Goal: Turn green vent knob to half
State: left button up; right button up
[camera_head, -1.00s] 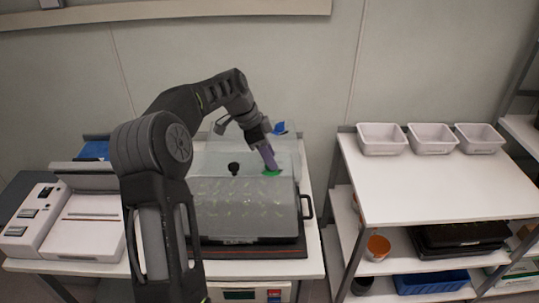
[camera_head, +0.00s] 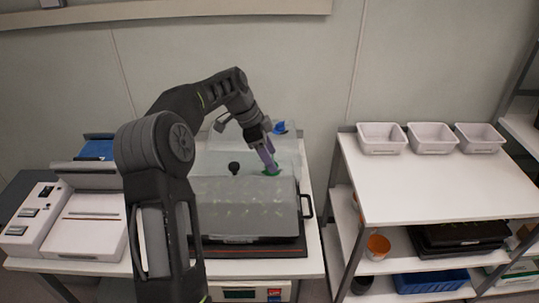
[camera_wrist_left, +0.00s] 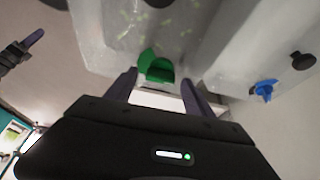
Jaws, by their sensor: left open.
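The green vent knob (camera_head: 272,174) sits on the right part of the clear lid (camera_head: 235,205) of the front chamber. My left gripper (camera_head: 271,168) reaches down over it with its purple fingers apart. In the left wrist view the green knob (camera_wrist_left: 157,68) shows ahead of the gap between the two open fingers (camera_wrist_left: 158,80), nearer the left one. I cannot tell whether a finger touches it. What looks like my right gripper (camera_wrist_left: 22,48) shows at the left edge of the left wrist view, too partial to read.
A black knob (camera_head: 234,168) stands on the same lid. A second chamber behind carries a blue knob (camera_head: 281,127). A handle (camera_head: 308,206) sticks out at the chamber's right. A shelf with white trays (camera_head: 432,138) stands right; a white device (camera_head: 85,222) stands left.

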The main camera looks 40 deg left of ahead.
pick_arm(q)
jog(key=v, duration=0.7)
jog(key=shift+a+r, duration=0.2)
jog(key=shift+r, duration=0.15)
